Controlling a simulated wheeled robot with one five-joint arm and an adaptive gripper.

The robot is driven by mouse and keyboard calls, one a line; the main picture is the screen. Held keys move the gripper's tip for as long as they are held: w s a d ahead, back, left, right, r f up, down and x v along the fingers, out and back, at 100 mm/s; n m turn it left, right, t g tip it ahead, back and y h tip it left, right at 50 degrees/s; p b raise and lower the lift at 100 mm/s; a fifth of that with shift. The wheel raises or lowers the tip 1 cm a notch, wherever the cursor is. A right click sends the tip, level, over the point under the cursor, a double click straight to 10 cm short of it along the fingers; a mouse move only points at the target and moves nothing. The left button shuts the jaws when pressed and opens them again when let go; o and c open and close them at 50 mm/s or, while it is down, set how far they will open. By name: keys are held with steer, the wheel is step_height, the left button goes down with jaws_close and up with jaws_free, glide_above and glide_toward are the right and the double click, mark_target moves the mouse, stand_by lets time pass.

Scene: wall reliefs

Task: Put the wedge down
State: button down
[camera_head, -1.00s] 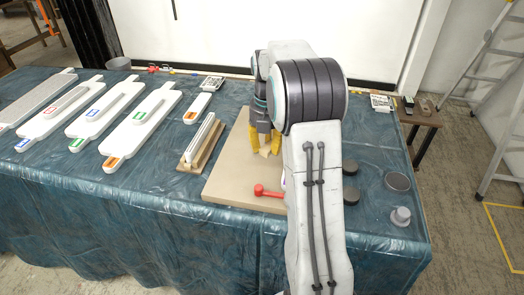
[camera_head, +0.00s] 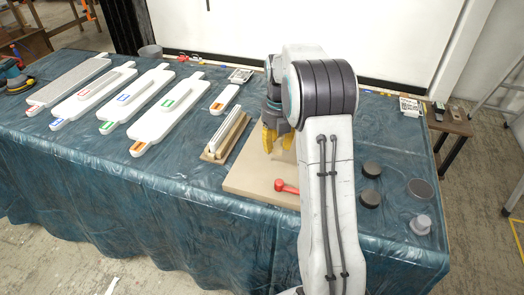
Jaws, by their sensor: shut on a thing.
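My gripper (camera_head: 277,140) has yellow fingers pointing down over the far part of a beige board (camera_head: 247,184) on the table. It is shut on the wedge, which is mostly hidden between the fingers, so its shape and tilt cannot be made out. I cannot tell whether the wedge touches the board. My arm hides the right part of the board.
A red-knobbed tool (camera_head: 285,187) lies on the board's front. A wooden holder with white strips (camera_head: 226,136) stands left of it. White paddle-shaped boards (camera_head: 157,110) fill the left. Dark discs (camera_head: 370,198) and a grey knob (camera_head: 421,224) lie right of my arm.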

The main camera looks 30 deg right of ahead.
steer(key=p, duration=0.3)
glide_above(255, 159)
step_height(255, 159, down, 4)
steer(key=shift+f, duration=0.2)
step_height(255, 159, down, 3)
steer(key=p, duration=0.2)
steer(key=shift+f+p, duration=0.15)
steer(key=shift+p, duration=0.15)
steer(key=shift+f, duration=0.45)
steer(key=shift+f, duration=0.2)
steer(key=c, duration=0.9)
jaws_free()
steer(key=shift+r, duration=0.1)
